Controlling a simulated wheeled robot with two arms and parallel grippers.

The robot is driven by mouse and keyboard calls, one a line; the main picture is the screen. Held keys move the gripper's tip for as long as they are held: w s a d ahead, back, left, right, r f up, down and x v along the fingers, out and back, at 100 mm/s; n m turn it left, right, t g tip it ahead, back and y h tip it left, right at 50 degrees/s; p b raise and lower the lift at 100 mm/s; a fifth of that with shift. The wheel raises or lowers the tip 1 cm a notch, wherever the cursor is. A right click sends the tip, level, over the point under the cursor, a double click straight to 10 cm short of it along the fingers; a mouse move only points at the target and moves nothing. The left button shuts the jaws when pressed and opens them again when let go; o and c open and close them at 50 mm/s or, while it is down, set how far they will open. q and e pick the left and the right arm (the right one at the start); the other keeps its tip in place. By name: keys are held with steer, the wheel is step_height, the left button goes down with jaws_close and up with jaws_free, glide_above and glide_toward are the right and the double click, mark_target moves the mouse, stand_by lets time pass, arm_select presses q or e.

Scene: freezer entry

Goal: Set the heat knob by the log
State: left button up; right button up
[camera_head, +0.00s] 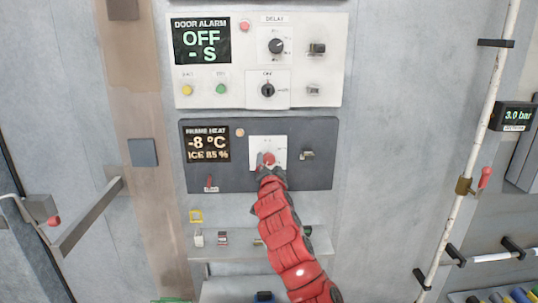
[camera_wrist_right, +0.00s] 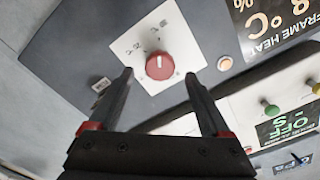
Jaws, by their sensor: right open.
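The red heat knob (camera_wrist_right: 160,65) sits on a white square plate (camera_wrist_right: 150,33) with small marks around it. In the head view the knob (camera_head: 269,158) is on the dark frame heat panel (camera_head: 240,178), just beyond my right gripper (camera_head: 270,171). The panel's display (camera_head: 208,144) reads -8 °C and ICE 85 %. In the wrist view my right gripper (camera_wrist_right: 159,77) is open, one finger toward each side of the knob; I cannot tell whether they touch it. The knob's pale pointer line shows. No log is legible. My left gripper is out of view.
Above is the white door alarm panel (camera_head: 230,97) with knobs, buttons and a display reading OFF - S. A switch (camera_head: 307,155) sits right of the heat knob. A shelf (camera_head: 215,254) with small items is below. A pipe (camera_head: 470,150) with red-handled valve stands at right.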

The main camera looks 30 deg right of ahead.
mark_target(269, 159)
steer(key=p+x, duration=0.2)
steer(key=x, duration=0.1)
steer(key=shift+w+d+r, duration=0.1)
steer(key=shift+w+d, duration=0.05)
steer(key=shift+w, duration=0.2)
steer(key=shift+w+d+f, duration=0.25)
steer(key=shift+w, duration=0.2)
jaws_close()
